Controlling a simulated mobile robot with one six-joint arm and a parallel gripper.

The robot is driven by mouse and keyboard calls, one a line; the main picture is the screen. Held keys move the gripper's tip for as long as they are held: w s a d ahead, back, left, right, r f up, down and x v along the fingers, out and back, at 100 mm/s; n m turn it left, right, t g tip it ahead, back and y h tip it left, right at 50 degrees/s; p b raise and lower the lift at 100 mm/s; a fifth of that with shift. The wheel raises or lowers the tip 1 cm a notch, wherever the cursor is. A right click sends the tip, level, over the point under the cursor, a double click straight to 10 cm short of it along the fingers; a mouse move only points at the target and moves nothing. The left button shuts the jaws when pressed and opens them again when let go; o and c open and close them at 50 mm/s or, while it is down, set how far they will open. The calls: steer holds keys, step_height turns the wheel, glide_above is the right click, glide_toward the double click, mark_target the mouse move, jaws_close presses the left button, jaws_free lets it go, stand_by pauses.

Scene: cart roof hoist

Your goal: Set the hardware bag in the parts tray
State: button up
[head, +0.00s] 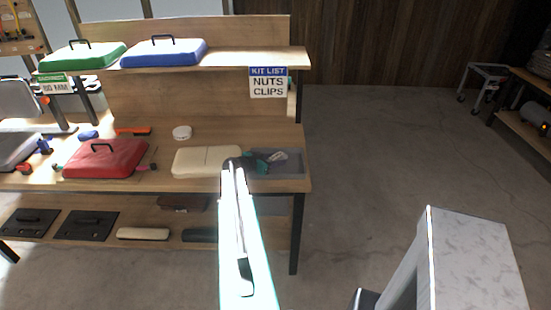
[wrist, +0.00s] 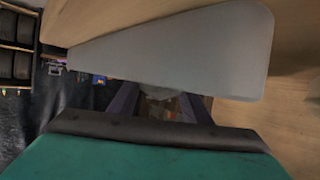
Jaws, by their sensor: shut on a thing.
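My gripper (head: 268,158) is over the right end of the workbench, beside the cream case. In the wrist view its two dark fingers (wrist: 160,106) are shut on a small, clear-looking bag (wrist: 163,110), partly hidden by the gripper body. A pale patch at the fingertips in the head view is probably this hardware bag. A dark grey, see-through-looking parts tray (head: 291,171) lies at the bench's right end, right of the cream case. The gripper and bag are over or inside the tray's outline; I cannot tell whether the bag touches its floor.
The cream case (head: 207,162) stands close left of the tray, with a red case (head: 105,158) further left. A kit list sign (head: 268,82) hangs from the upper shelf, which holds green (head: 82,55) and blue (head: 163,52) cases. Open floor lies right of the bench.

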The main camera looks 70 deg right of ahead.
steer(key=shift+f, duration=0.4)
steer(key=shift+f, duration=0.1)
steer(key=o, duration=1.1)
steer(key=b+v, duration=0.4)
steer(key=v, duration=0.8)
steer(key=shift+r, duration=0.2)
steer(key=shift+s, duration=0.1)
steer(key=shift+r, duration=0.1)
